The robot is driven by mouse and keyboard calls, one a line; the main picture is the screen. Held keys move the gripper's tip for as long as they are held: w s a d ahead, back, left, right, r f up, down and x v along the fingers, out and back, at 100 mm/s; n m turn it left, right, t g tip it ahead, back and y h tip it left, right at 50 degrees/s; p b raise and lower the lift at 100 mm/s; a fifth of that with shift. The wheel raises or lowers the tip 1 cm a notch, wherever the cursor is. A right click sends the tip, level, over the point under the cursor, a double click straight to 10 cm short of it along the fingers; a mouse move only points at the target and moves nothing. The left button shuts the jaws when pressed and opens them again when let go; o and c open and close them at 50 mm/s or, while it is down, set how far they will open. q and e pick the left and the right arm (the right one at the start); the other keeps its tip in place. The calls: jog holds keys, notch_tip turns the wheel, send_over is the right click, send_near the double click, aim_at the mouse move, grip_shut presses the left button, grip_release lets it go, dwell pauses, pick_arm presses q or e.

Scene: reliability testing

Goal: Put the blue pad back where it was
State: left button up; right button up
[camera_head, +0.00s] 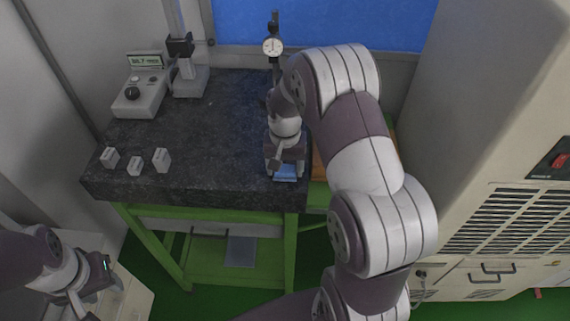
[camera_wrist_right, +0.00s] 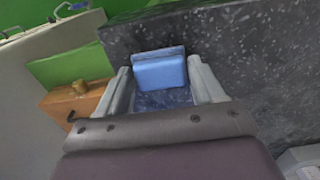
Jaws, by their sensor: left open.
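The blue pad (camera_head: 286,172) is a small block near the front right corner of the dark granite slab (camera_head: 215,150). In the right wrist view the pad (camera_wrist_right: 160,72) sits between the two fingertips, with a finger against each side. My right gripper (camera_head: 285,163) points down at it and appears shut on it. A darker blue, speckled patch shows between the fingers in that view; I cannot tell whether it is a reflection. The height of the pad over the slab is unclear. My left gripper (camera_head: 100,282) is open and empty at the lower left, away from the slab.
A dial gauge (camera_head: 273,47) on a stand rises behind my right gripper. A readout box (camera_head: 140,92) and a column stand (camera_head: 188,75) are at the back left. Three small grey blocks (camera_head: 135,166) lie front left. A grey cabinet (camera_head: 500,150) stands at the right. The slab's middle is clear.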

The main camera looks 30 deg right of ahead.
aim_at(285, 168)
jog(key=shift+o, duration=1.2)
jog(key=shift+r, duration=0.1)
jog(key=shift+w+r, duration=0.1)
jog(key=shift+r, duration=0.2)
notch_tip(285, 168, up, 6)
jog(key=shift+r+b, duration=0.15)
jog(key=shift+b, duration=0.65)
notch_tip(285, 168, up, 5)
jog(key=p, duration=0.2)
jog(key=s+a+f+n, duration=0.2)
jog(key=s+a+n, duration=0.1)
jog(key=s, duration=0.3)
jog(key=s+a+f+n+t, duration=0.1)
jog(key=s+a+f+n, duration=0.1)
jog(key=s+a, duration=0.3)
jog(key=s+n, duration=0.1)
jog(key=s, duration=0.1)
jog(key=shift+s+n+p, duration=0.3)
